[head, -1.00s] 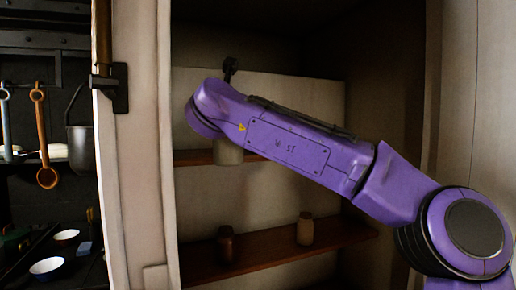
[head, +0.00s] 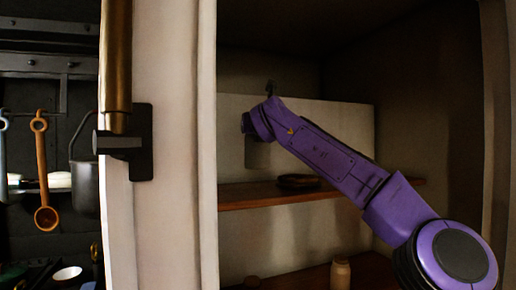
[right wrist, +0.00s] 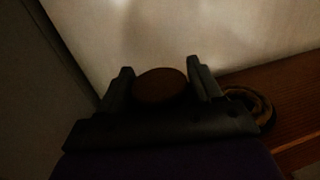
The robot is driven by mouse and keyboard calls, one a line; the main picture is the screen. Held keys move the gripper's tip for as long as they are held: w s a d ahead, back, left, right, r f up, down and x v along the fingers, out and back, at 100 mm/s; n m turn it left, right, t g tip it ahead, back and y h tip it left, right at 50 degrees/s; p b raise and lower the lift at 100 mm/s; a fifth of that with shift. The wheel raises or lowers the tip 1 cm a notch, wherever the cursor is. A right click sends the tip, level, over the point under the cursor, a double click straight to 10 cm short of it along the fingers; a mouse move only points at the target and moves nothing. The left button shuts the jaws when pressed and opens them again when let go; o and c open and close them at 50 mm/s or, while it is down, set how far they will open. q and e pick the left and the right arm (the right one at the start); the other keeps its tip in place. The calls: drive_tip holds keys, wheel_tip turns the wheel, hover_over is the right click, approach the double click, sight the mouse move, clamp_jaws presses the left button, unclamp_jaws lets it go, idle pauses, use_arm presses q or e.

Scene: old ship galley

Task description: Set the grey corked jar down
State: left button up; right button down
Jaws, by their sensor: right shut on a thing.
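The grey corked jar (head: 258,155) shows in the head view as a dim grey shape under my right wrist, in front of the cupboard's pale back wall. Its bottom appears above the upper shelf (head: 260,199), apart from it. In the right wrist view its round brown cork (right wrist: 160,85) sits between the two dark fingers of my right gripper (right wrist: 160,70), which is shut on the jar. The jar's body is hidden below the cork there. My left gripper is in neither view.
A dark round dish (head: 298,181) lies on the upper shelf right of the jar; a ring-shaped rim (right wrist: 252,105) shows right of the gripper. A pale jar (head: 340,274) stands on the lower shelf. The cupboard's pale frame (head: 170,230) bounds the left side.

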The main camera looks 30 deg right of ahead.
sight(256, 154)
drive_tip(key=w+d+f, duration=0.1)
drive_tip(key=w+f, duration=0.3)
drive_tip(key=f, duration=0.3)
drive_tip(key=shift+w+d+f, duration=0.15)
drive_tip(key=shift+w+f, duration=0.15)
drive_tip(key=shift+c, duration=2.2)
unclamp_jaws()
drive_tip(key=shift+w+f, duration=0.15)
drive_tip(key=shift+w, duration=0.05)
drive_tip(key=shift+o, duration=1.3)
drive_tip(key=shift+a, duration=0.2)
drive_tip(key=b+v, duration=0.2)
drive_tip(key=v, duration=0.1)
drive_tip(key=b+v, duration=0.1)
drive_tip(key=b, duration=0.1)
drive_tip(key=shift+s+f, duration=0.3)
drive_tip(key=shift+s, duration=0.05)
drive_tip(key=b+v, duration=0.1)
drive_tip(key=v, duration=0.1)
drive_tip(key=b+v, duration=0.1)
drive_tip(key=v, duration=0.2)
drive_tip(key=r+b+v, duration=0.1)
drive_tip(key=v, duration=0.1)
drive_tip(key=shift+s, duration=0.15)
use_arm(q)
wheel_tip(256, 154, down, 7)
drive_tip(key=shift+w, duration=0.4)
use_arm(e)
drive_tip(key=shift+s+a, duration=0.15)
